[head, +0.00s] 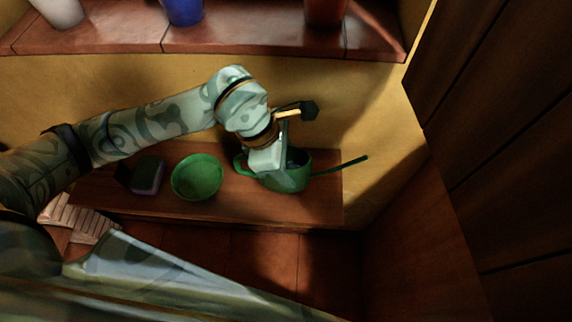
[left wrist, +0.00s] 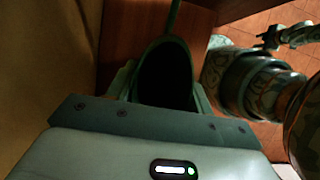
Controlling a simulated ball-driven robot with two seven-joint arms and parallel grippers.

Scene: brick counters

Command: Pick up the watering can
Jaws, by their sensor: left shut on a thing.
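The green watering can (head: 290,179) stands on the wooden shelf, with its thin spout pointing right and its loop handle on the left. My left gripper (head: 272,165) comes down on it from above and is shut on it. In the left wrist view the dark open mouth of the can (left wrist: 166,76) lies just beyond the gripper body, with the spout leading away at the top. From these frames I cannot tell whether the can is lifted off the shelf. My right gripper is not clearly in view in the head view.
A green bowl (head: 197,178) and a sponge-like block (head: 147,175) sit left of the can on the wooden shelf (head: 240,212). A brick ledge (head: 250,42) with pots, one of them blue (head: 184,10), runs above. Dark wooden panels (head: 500,140) close off the right side.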

